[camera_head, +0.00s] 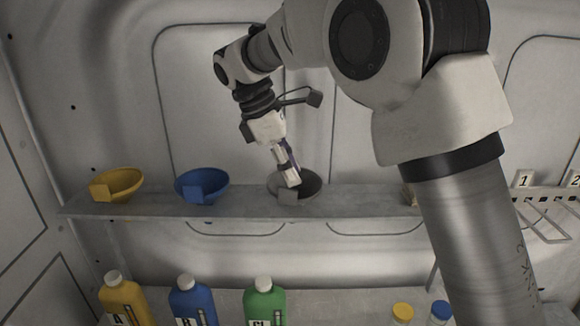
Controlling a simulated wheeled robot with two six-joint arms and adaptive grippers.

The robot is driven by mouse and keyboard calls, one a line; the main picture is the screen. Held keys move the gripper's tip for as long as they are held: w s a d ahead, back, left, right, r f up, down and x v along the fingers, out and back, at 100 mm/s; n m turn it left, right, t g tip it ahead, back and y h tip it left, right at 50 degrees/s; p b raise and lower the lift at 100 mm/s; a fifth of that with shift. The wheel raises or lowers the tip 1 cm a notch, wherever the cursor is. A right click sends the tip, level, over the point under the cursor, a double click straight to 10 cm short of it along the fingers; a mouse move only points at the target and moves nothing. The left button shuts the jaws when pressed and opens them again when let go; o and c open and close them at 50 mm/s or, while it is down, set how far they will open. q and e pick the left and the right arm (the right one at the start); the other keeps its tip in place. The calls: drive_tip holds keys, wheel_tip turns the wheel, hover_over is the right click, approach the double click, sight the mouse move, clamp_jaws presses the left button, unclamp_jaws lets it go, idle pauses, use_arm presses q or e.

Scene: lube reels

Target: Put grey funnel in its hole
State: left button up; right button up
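The grey funnel (310,187) sits in the grey shelf (245,208), the rightmost of three funnels there. My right gripper (291,178) reaches down from above, with its fingertips over the bowl and in front of its left and middle part. The fingers are seen nearly edge-on, so I cannot tell whether they are open or shut on the funnel's wall. The gripper hides part of the funnel. My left gripper is not in view.
A blue funnel (203,183) and a yellow funnel (121,183) stand to the left on the shelf. Yellow (124,300), blue (190,302) and green (264,302) bottles stand below. A rack with numbered tags (524,179) is at the right. My arm hides the shelf's right part.

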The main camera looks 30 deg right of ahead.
drive_tip(key=shift+s+r, duration=0.2)
drive_tip(key=shift+s, duration=0.15)
drive_tip(key=shift+r, duration=0.3)
drive_tip(key=v, duration=1.1)
drive_tip(key=shift+w+r+b, duration=0.25)
drive_tip(key=shift+r+b, duration=0.05)
drive_tip(key=shift+r, duration=0.05)
drive_tip(key=shift+a, duration=0.1)
